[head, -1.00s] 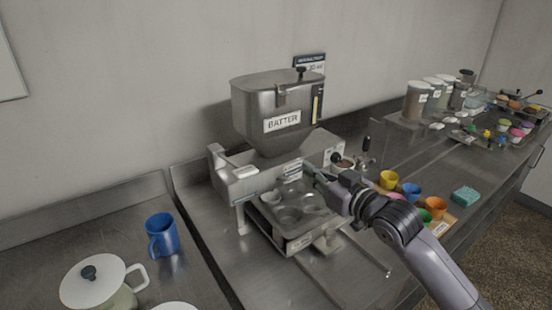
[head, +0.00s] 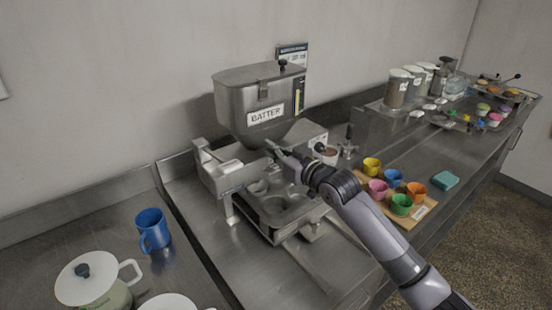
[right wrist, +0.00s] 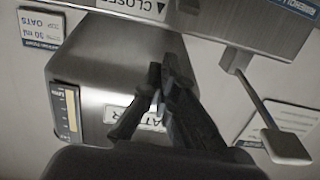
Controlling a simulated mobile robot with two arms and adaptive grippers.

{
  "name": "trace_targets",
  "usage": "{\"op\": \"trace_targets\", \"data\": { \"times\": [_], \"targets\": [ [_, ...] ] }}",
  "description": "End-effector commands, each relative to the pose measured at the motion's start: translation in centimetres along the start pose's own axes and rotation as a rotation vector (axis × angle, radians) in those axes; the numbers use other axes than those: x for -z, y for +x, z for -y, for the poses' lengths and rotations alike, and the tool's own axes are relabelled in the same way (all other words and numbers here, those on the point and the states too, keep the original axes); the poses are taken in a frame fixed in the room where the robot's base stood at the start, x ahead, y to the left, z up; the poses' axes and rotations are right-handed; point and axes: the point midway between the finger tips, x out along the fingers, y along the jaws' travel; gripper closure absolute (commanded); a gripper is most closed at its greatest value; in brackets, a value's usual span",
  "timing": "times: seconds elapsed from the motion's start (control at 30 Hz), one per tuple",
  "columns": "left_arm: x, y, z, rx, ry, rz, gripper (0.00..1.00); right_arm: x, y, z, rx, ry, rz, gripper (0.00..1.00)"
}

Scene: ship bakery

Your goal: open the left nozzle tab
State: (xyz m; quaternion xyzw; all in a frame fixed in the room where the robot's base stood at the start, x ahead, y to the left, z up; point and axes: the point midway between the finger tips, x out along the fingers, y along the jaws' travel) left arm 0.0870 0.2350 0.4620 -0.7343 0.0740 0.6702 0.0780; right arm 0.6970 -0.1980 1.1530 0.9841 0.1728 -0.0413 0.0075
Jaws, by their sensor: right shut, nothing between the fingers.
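The steel batter machine (head: 222,180) stands on the counter with its BATTER hopper (head: 235,105) on top. My right gripper (head: 271,150) is shut and empty, in front of the machine's body just below the hopper. In the right wrist view, the shut fingers (right wrist: 157,80) cover part of the hopper's label. That view also shows a CLOSED label (right wrist: 138,5) and a bar with a flat square end (right wrist: 287,145), apart from the fingers. I cannot tell whether this bar is the left nozzle tab. My left gripper is out of view.
A muffin tray (head: 262,208) sits under the machine. A blue mug (head: 152,230) and white-lidded pot (head: 88,280) stand at left. Several coloured cups stand on a wooden board (head: 418,215) at right, near a teal block (head: 445,180). Bare counter lies in front.

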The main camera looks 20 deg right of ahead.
Motion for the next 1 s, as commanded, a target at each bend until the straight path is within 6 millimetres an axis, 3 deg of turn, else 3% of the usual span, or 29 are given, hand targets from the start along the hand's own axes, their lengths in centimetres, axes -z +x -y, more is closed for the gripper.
{"op": "trace_targets", "data": {
  "times": [0.07, 0.2, 0.33, 0.77, 1.0],
  "targets": [
    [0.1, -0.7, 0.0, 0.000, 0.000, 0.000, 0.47, -0.2, 0.9, 0.1, 0.001, 0.002, 0.004, 1.00],
    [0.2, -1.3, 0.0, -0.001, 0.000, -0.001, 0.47, -2.4, -0.1, 0.1, 0.000, 0.001, 0.004, 1.00],
    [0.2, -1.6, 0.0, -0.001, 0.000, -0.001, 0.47, -3.4, -0.4, 0.0, 0.000, 0.001, 0.002, 1.00],
    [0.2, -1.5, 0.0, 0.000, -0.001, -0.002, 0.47, -3.8, -0.6, 0.0, 0.001, 0.000, -0.001, 1.00],
    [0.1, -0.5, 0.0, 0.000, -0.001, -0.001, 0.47, -4.4, -0.7, 0.0, 0.000, 0.001, -0.040, 1.00]
  ]
}}
